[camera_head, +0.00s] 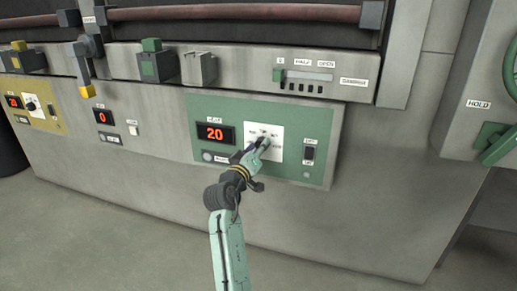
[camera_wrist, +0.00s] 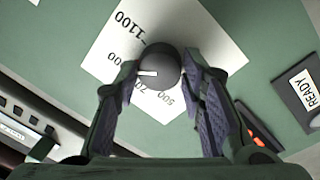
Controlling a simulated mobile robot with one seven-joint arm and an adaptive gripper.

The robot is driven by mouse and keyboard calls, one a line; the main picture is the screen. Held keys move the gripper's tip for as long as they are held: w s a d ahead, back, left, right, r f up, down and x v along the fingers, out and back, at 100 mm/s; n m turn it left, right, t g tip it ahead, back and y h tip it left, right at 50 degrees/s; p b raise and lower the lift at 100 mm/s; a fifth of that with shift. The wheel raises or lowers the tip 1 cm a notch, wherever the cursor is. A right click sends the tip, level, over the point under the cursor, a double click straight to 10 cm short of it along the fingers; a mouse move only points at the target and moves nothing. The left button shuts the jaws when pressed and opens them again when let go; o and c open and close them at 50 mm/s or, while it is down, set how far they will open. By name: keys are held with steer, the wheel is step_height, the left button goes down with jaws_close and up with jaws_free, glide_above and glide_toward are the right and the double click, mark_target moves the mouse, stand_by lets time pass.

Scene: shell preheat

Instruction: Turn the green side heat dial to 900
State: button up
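The green side heat dial is a round dark knob (camera_wrist: 160,68) with a white pointer, on a white scale plate (camera_head: 277,146) in the green panel (camera_head: 319,108). In the wrist view the scale shows 1100 and 500, with labels between them partly hidden by my finger. The pointer faces left in that view, between the partly hidden 900 and 700 labels. My gripper (camera_head: 262,143) is at the dial. In the wrist view the fingers of my gripper (camera_wrist: 160,72) stand on both sides of the knob and appear to touch it. The green panel's red display (camera_head: 215,134) reads 20.
A dark switch (camera_head: 309,153) is right of the dial. A READY label (camera_wrist: 305,88) shows in the wrist view. A yellow panel (camera_head: 45,118) with its own dial is at far left. A slider strip (camera_head: 306,77) is above, and a green wheel (camera_head: 511,70) is at far right.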

steer(key=o, duration=0.4)
steer(key=shift+c, duration=0.2)
steer(key=v, duration=1.2)
